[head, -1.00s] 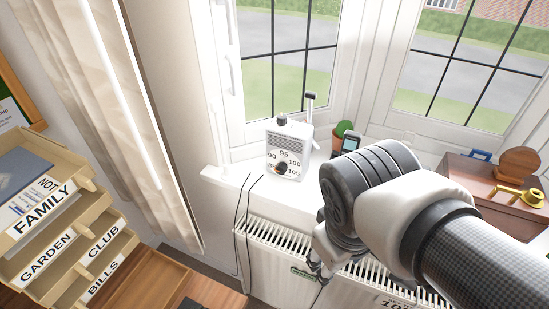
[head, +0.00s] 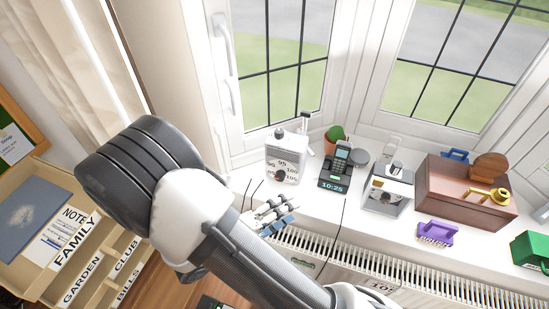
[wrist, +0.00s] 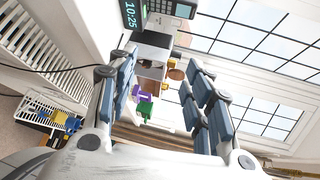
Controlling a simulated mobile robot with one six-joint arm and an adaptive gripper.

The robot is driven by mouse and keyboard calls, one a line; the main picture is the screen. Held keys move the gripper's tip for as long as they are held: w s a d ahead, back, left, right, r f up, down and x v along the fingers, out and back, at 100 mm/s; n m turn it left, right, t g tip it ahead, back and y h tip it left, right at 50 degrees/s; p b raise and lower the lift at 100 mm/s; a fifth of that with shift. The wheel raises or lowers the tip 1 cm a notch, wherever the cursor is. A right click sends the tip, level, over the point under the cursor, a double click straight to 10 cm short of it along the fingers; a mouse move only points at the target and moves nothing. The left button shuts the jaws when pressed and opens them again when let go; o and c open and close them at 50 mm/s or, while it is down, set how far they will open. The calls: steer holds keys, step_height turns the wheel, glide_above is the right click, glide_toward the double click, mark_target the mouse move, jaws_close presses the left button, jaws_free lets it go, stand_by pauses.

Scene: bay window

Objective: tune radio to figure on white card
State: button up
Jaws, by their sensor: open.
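The white radio (head: 282,150) stands upright on the windowsill in the head view. Its front has a dial with numbers including 95 and 100, and a dark round knob (head: 280,176). My gripper (head: 272,212) is below and in front of the radio, apart from it. The wrist view shows its fingers (wrist: 160,92) open with nothing between them. The radio is not seen in the wrist view.
A phone with a 10:25 display (head: 334,172), a green cactus (head: 335,133) and a silver box (head: 388,190) stand right of the radio. Further right are a wooden box (head: 450,192) and a purple clip (head: 436,233). Labelled letter trays (head: 85,270) stand at lower left.

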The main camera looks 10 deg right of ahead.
steer(key=a+f+n+t+y+p, duration=0.4)
steer(key=a+f+n+t, duration=0.35)
steer(key=n, duration=0.85)
steer(key=n+t, duration=0.1)
steer(key=t, duration=0.1)
glide_toward(279, 179)
steer(key=shift+g+y, duration=0.25)
steer(key=shift+y, duration=0.15)
steer(key=x, duration=0.6)
steer(key=r+x, duration=0.1)
steer(key=x, duration=0.2)
steer(key=shift+w+d, duration=0.15)
steer(key=shift+d, duration=0.1)
steer(key=shift+c, duration=0.3)
steer(key=c, duration=1)
steer(key=shift+b, duration=0.3)
